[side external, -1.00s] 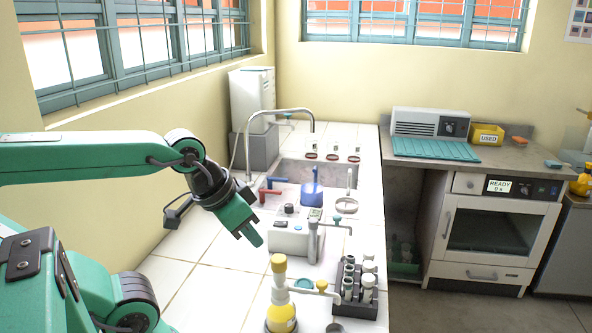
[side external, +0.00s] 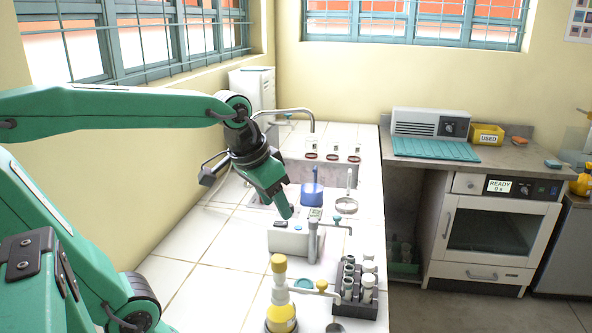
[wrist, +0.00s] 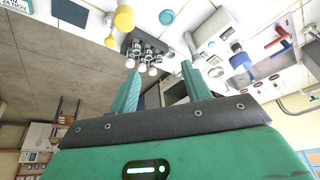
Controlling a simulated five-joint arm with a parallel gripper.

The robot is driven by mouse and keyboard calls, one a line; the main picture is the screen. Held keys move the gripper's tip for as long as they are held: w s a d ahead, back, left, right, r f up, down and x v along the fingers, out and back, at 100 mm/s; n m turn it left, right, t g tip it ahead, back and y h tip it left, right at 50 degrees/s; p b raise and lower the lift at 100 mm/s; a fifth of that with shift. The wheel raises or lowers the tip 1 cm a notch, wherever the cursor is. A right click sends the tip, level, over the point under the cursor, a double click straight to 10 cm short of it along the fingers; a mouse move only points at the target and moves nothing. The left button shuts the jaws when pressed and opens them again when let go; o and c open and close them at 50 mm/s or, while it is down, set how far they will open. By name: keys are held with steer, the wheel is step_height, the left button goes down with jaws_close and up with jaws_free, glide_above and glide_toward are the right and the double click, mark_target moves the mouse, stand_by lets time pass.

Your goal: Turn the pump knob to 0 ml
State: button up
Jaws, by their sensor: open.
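My gripper (side external: 287,214) is tilted down above the back left of the pump and hides the knob in the side view. In the wrist view my gripper (wrist: 159,70) has its fingers apart with nothing between them. The knob's setting cannot be read.
A rack of tubes (side external: 371,309) and a yellow-capped bottle (side external: 280,311) stand in front of the pump. A grey post with a tap rises at its right. A blue container (side external: 312,194) stands behind it by the sink. The counter left of the pump is clear.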

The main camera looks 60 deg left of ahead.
steer(key=w+a+g, duration=0.1)
steer(key=w+a, duration=0.5)
steer(key=w, duration=0.2)
steer(key=w+a+f+n+g, duration=0.1)
steer(key=w+a+f, duration=0.2)
steer(key=a, duration=0.3)
steer(key=w+a+f+g, duration=0.1)
steer(key=w+a+f, duration=0.3)
steer(key=a, duration=0.2)
steer(key=w+a+f+n+g, duration=0.1)
steer(key=w+a+f, duration=0.3)
steer(key=a, duration=0.3)
steer(key=shift+w+a+n+h, duration=0.1)
steer(key=shift+w+n+h, duration=0.05)
steer(key=shift+n+h, duration=0.15)
steer(key=shift+a+f, duration=0.2)
steer(key=shift+a, duration=0.05)
steer(key=shift+f, duration=0.15)
steer(key=shift+f, duration=3.75)
steer(key=c, duration=1)
